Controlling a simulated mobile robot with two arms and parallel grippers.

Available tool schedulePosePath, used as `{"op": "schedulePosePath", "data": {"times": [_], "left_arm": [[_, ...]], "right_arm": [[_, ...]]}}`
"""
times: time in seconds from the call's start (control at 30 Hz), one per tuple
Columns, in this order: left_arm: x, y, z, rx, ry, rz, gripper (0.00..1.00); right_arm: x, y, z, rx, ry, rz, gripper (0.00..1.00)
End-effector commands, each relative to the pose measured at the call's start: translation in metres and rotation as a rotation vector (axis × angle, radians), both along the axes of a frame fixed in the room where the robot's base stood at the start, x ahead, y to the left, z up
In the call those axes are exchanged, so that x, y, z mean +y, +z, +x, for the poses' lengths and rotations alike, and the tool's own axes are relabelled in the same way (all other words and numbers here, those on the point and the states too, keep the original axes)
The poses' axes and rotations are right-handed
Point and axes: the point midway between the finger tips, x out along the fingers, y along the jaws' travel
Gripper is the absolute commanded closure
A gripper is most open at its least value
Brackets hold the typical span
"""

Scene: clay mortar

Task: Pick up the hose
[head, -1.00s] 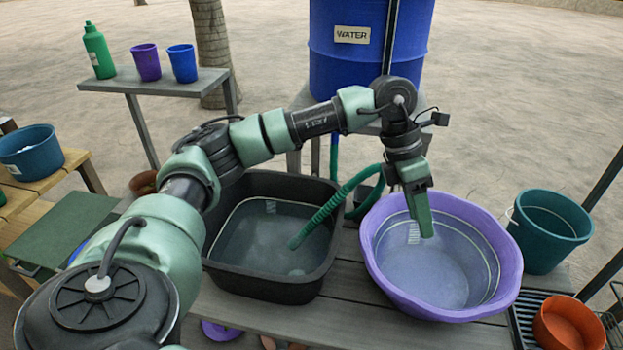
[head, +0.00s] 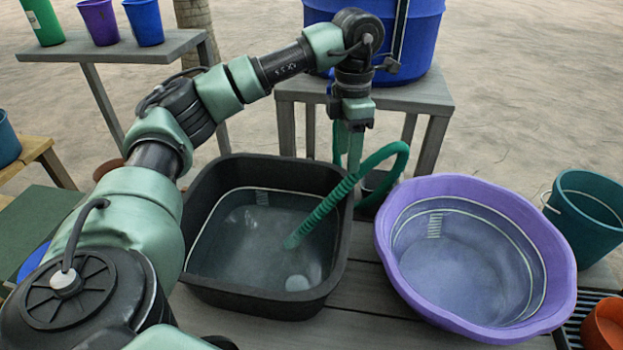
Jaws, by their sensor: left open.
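The green ribbed hose (head: 322,213) runs from behind my left gripper, arches to the right, and comes down over the rim of the black basin (head: 196,274). Its free end lies in the water in the basin. My left gripper (head: 353,160) points down beside the arch of the hose, overlapping it in the picture. Its jaws are open. I cannot tell from this view whether the hose is between the fingers. My right gripper is not in view.
A purple tub (head: 560,262) of water stands right of the black basin on the wooden table (head: 352,308). A blue barrel (head: 425,35) stands on a grey stand behind. A teal bucket (head: 590,205) and orange pot (head: 608,325) are at the right.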

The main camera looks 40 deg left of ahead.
Motion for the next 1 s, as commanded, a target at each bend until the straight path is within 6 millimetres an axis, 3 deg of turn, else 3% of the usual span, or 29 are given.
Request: {"op": "schedulePosePath", "data": {"times": [0.6, 0.87, 0.9, 1.0], "left_arm": [[-0.008, -0.073, 0.0, 0.002, -0.001, 0.0, 0.49], [-0.009, -0.078, 0.001, 0.0, -0.001, 0.0, 0.49], [-0.009, -0.078, 0.001, 0.0, -0.001, 0.0, 0.52], [-0.009, -0.078, 0.001, 0.0, -0.001, 0.0, 0.8]], "right_arm": [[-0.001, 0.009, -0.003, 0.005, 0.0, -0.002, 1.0], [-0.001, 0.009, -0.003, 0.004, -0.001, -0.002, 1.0], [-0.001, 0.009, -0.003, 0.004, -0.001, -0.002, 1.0], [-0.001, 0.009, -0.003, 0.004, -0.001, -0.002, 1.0]]}}
